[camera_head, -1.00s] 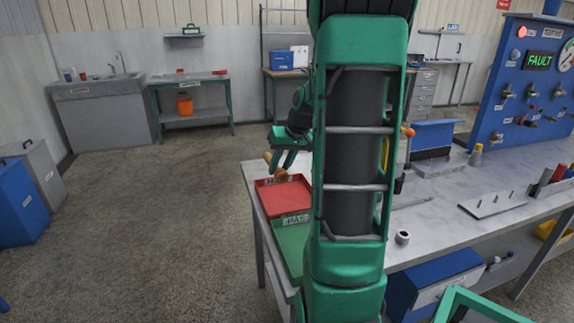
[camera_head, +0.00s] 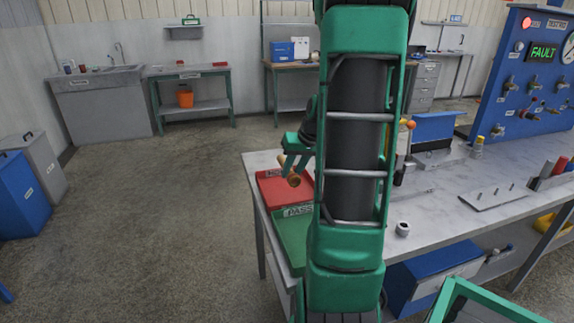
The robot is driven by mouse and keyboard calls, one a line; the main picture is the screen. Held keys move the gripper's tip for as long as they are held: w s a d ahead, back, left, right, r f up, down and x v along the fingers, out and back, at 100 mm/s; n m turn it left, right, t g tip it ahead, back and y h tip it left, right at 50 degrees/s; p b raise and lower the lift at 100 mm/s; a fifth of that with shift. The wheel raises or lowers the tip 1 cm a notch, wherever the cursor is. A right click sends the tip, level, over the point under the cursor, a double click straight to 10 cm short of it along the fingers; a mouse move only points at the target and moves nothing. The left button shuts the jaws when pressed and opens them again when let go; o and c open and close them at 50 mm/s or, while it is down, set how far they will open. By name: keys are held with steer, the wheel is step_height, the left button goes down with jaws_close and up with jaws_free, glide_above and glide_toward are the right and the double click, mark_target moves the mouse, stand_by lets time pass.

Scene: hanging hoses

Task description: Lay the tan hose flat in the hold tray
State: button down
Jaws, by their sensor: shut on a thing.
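My gripper (camera_head: 289,164) is shut on the tan hose (camera_head: 293,180), a short tan-brown piece with a rounder near end. The hose appears over the red tray (camera_head: 270,194) at the left end of the workbench. Whether the hose touches the tray floor cannot be told from this angle. The red tray carries a label that is partly covered by the hose and too small to read fully. My green arm hides the right part of the tray area and some of the gripper.
A green tray (camera_head: 291,232) labelled PASS adjoins the red tray on the near side. The grey workbench (camera_head: 436,212) holds a metal nut (camera_head: 402,229) and a plate with pegs (camera_head: 492,195). A blue test panel (camera_head: 530,75) reading FAULT stands at the right. The floor at left is open.

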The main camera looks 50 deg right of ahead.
steer(key=shift+f, duration=3.25)
steer(key=c, duration=1.4)
jaws_free()
steer(key=v, duration=1)
steer(key=shift+s+r, duration=0.15)
steer(key=shift+r, duration=0.2)
steer(key=s+a+g, duration=0.5)
steer(key=s+a, duration=1.1)
steer(key=a, duration=0.5)
steer(key=shift+s+r+y, duration=0.2)
steer(key=shift+r+y, duration=0.1)
